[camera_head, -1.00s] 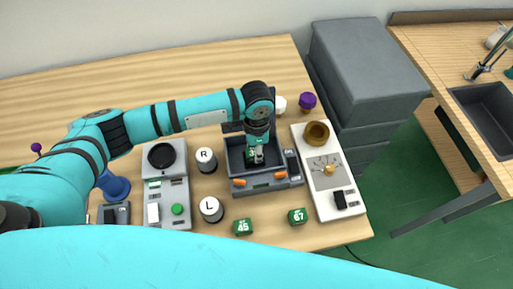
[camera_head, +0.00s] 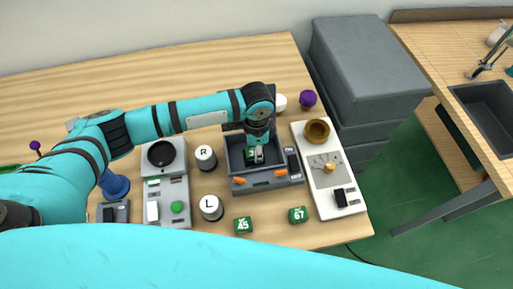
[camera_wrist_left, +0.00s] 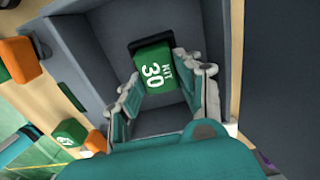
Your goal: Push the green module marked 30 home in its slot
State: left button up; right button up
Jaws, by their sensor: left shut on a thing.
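The green module marked 30 (camera_wrist_left: 155,72) sits inside the grey open-topped box, with a black part at its far end. In the head view the module (camera_head: 250,154) is mostly hidden by my gripper. The grey box (camera_head: 236,165) stands at the middle of the table and has orange tabs on its front. My left gripper (camera_head: 258,157) reaches down into the box, its two fingers on either side of the module, shut on it. Whether the module is fully seated cannot be told. My right gripper is not in view.
Green modules marked 45 (camera_head: 243,225) and 67 (camera_head: 298,214) lie near the front edge. White-topped cylinders R (camera_head: 205,157) and L (camera_head: 211,207) stand left of the box. A white panel (camera_head: 325,190) with a brass cup lies to its right.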

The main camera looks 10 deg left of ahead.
pick_arm(q)
jog(key=shift+s+f, duration=0.1)
jog(key=shift+f, duration=0.15)
jog(key=shift+s+f, duration=0.25)
jog(key=shift+f, duration=0.15)
dwell(0.7)
jog(key=o, duration=1)
jog(key=shift+o, duration=1.2)
jog(key=shift+w+f, duration=0.1)
jog(key=shift+w, duration=0.05)
jog(key=o, duration=0.8)
jog(key=shift+w+r, duration=0.15)
jog(key=shift+r, duration=0.1)
jog(key=shift+r, duration=0.1)
